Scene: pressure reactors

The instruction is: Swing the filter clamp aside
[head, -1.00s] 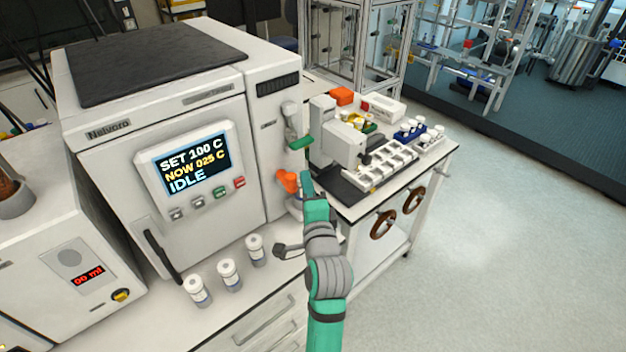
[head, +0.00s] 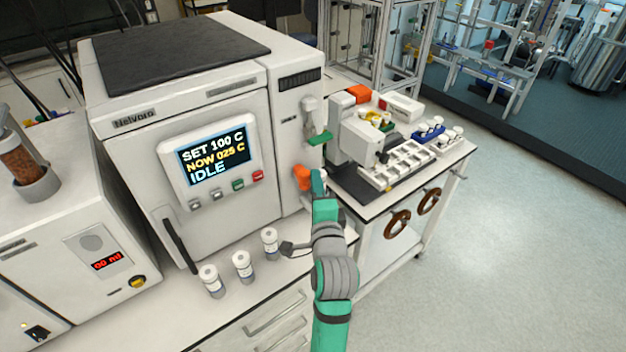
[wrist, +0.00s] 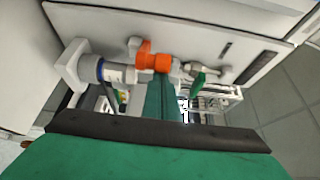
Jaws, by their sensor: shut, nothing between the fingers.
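The filter clamp appears to be the orange piece (head: 302,177) on the side of the white oven-like unit, low on its right column. In the wrist view the orange piece (wrist: 153,60) sits beside a grey and white cylindrical fitting (wrist: 92,68). My gripper (head: 318,181) is at the right side of the orange piece, fingers shut with nothing held. In the wrist view its green fingers (wrist: 162,92) reach up to the orange piece's lower right edge; I cannot tell whether they touch it. They hide part of the fittings behind.
A green-handled valve (head: 319,138) sits just above the orange piece. Several white-capped vials, including this one (head: 242,266), stand on the bench. A side cart (head: 440,178) carries a tray and bottles close on the right. Open floor lies to the right.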

